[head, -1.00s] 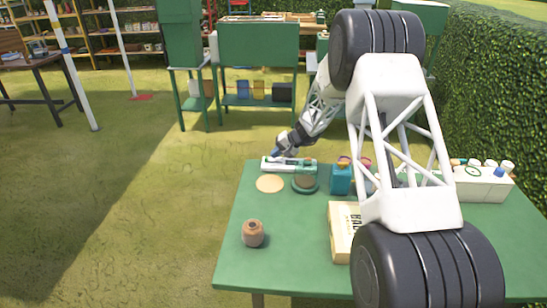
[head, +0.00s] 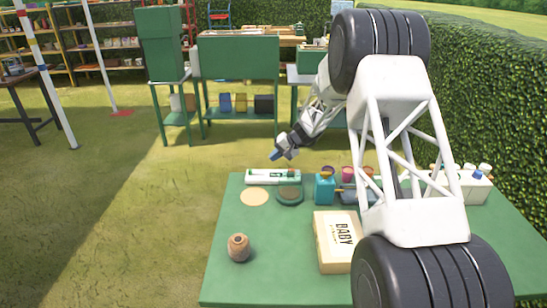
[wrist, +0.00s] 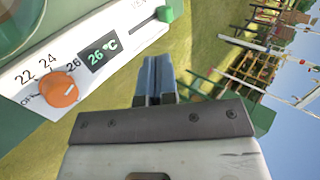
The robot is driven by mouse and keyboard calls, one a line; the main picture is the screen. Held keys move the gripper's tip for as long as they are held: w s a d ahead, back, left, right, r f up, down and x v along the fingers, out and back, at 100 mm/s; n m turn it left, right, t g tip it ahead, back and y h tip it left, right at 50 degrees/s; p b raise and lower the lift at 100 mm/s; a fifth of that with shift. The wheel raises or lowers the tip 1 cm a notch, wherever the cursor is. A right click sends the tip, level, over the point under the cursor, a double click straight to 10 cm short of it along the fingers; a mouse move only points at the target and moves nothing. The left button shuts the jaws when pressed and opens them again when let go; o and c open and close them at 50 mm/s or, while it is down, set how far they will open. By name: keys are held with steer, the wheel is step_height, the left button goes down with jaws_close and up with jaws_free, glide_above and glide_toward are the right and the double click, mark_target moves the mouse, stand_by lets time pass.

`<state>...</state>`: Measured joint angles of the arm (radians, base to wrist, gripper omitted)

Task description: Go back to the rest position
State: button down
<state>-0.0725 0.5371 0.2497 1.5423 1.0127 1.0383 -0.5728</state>
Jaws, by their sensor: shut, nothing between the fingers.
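My gripper (head: 275,155) is in the air just above and beyond the far left edge of the green table (head: 280,250). In the wrist view my gripper (wrist: 155,62) has its two blue fingers pressed together, with nothing between them. A white control panel (wrist: 85,60) lies at the upper left of the wrist view, apart from the fingers. It has an orange knob (wrist: 59,89), a display reading 26 °C and a green slider (wrist: 165,13). In the head view the panel (head: 273,177) sits at the table's far edge, below my gripper.
On the table are a round tan disc (head: 254,197), a dark round dish (head: 290,194), a clay pot (head: 238,247), a "BABY" box (head: 335,240), a teal bottle (head: 324,188) and a white bin (head: 470,187). Grass lies left; a hedge (head: 490,100) stands right.

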steer(key=s+d+r+h, duration=0.1)
steer(key=s+d+r, duration=0.2)
steer(key=s+r, duration=0.5)
steer(key=s+d+r+h, duration=0.2)
steer(key=s+d+r, duration=0.1)
steer(key=s+r, duration=0.55)
steer(key=s+d+r+h, duration=0.1)
steer(key=s+d+r, duration=0.35)
steer(key=s, duration=0.65)
steer(key=s+d+t+h, duration=0.1)
steer(key=s+d+h, duration=0.1)
steer(key=s, duration=1)
steer(key=s+d+r+h, duration=0.1)
steer(key=s+d, duration=0.3)
steer(key=s, duration=0.8)
steer(key=s+d+r+t+h, duration=0.1)
steer(key=s+d+h, duration=0.1)
steer(key=s, duration=1)
steer(key=shift+d+r+t+h, duration=0.25)
steer(key=shift+d+t+h, duration=0.05)
steer(key=shift+d, duration=0.5)
